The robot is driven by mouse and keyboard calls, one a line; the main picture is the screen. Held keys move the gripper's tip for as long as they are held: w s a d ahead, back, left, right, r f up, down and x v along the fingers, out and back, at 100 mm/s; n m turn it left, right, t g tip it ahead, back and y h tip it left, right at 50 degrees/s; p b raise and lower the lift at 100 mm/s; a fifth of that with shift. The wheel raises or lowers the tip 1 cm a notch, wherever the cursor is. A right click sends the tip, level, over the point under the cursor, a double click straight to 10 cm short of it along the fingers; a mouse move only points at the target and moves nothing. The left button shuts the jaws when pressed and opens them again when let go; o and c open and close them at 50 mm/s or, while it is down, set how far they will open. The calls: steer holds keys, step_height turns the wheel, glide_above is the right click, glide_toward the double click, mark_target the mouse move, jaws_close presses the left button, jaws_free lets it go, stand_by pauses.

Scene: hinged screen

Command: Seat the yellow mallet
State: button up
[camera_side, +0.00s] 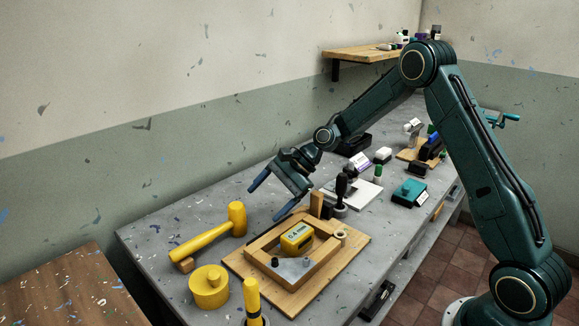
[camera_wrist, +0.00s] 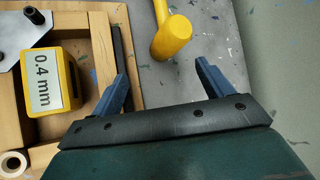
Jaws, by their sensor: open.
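The yellow mallet (camera_side: 205,236) lies at the left of the grey bench, its head toward the back right and its handle end by a small wooden block (camera_side: 185,265). In the wrist view the mallet's head (camera_wrist: 172,38) shows beyond the fingers, with part of its handle running off the top edge. My gripper (camera_side: 272,198) is open and empty, above the bench to the right of the mallet head. In the wrist view the open fingers (camera_wrist: 162,75) are apart, with bare bench between them. The mallet touches neither finger.
A wooden frame (camera_side: 318,268) on a board holds a yellow block labelled 0.4 mm (camera_wrist: 45,78) and a grey plate (camera_side: 292,268). A yellow round piece (camera_side: 208,288) and an upright yellow handle (camera_side: 252,297) stand at the front left. A black-handled clamp (camera_side: 342,188) stands behind the frame.

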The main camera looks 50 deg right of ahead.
mark_target(237, 216)
steer(key=s+m+t, duration=0.1)
steer(key=m, duration=0.1)
steer(key=s+m+t+y, duration=0.1)
steer(key=m, duration=0.1)
steer(key=s+r+m+t, duration=0.1)
steer(key=m, duration=0.2)
steer(key=shift+s+d+r+y, duration=0.1)
steer(key=shift+s+d+y, duration=0.05)
steer(key=shift+s+y, duration=0.2)
steer(key=m+t, duration=0.1)
steer(key=s+r+m, duration=0.1)
steer(key=m, duration=0.1)
steer(key=shift+s+d+t, duration=0.15)
steer(key=shift+d+t, duration=0.25)
steer(key=shift+s+d+f+m, duration=0.2)
steer(key=shift+m, duration=0.3)
steer(key=shift+x, duration=4.35)
steer(key=shift+w, duration=0.1)
steer(key=shift+x, duration=2.55)
steer(key=shift+d, duration=0.1)
